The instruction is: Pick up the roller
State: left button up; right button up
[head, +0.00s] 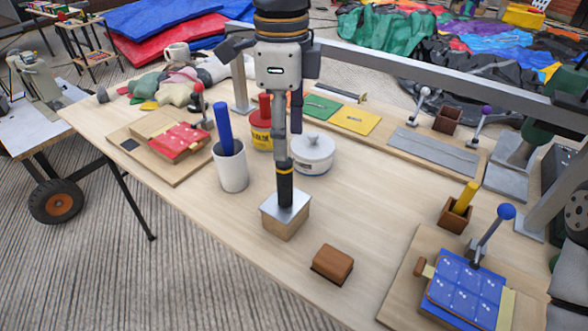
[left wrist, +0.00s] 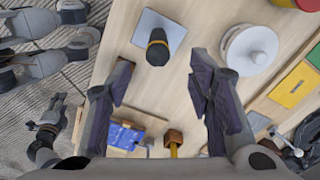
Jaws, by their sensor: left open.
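I take the roller (head: 286,190) to be the black upright cylinder with a yellow band. It stands on a metal-topped wooden block (head: 285,222) in the middle of the table. In the left wrist view the roller (left wrist: 157,47) shows nearly end-on over the grey plate. My left gripper (head: 283,152) points down directly above it in the head view. In the left wrist view my left gripper (left wrist: 163,78) is open, fingers spread, with nothing between the pads. Contact is not visible. What seems to be my right gripper (left wrist: 45,135) is small at the lower left there.
A white cup with a blue stick (head: 231,168) and a lidded white pot (head: 312,154) stand close by. A brown wooden block (head: 332,264) lies in front. A blue patch board (head: 465,292) is at the right. Bare tabletop lies between.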

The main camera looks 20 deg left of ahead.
aim_at(282, 164)
pick_arm(q)
jog(key=f, duration=0.2)
jog(key=s+f, duration=0.1)
jog(key=f, duration=0.2)
jog(key=shift+a+f, duration=0.1)
jog(key=shift+f, duration=0.05)
jog(key=f, duration=0.5)
jog(key=shift+w+f, duration=0.3)
jog(key=shift+w, duration=0.1)
jog(key=shift+r, duration=0.1)
grip_shut()
